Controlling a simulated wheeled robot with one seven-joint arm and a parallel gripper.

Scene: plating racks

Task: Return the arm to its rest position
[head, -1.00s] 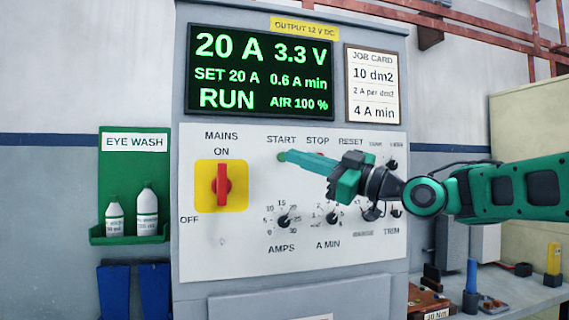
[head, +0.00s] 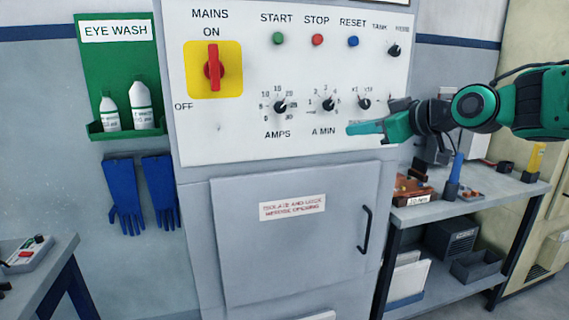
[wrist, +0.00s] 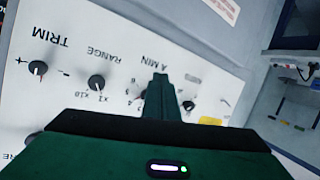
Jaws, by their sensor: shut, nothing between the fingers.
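My gripper (head: 352,129) is shut and empty. In the head view it is at the lower right of the white control panel (head: 235,135), below the A MIN knob (head: 328,104) and pointing left. My arm reaches in from the right edge. The green START button (head: 278,39) is well above and left of the fingertips. In the wrist view my shut fingers (wrist: 157,88) stand in front of the panel, which looks upside down. I cannot tell the exact gap to the panel, but no contact shows.
A grey cabinet door (head: 240,250) with a black handle (head: 365,230) is below the panel. A grey bench (head: 480,195) with tools stands at the right. A small table (head: 50,265) is at the lower left. The eye wash shelf (head: 125,133) and blue gloves (head: 140,195) hang on the left wall.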

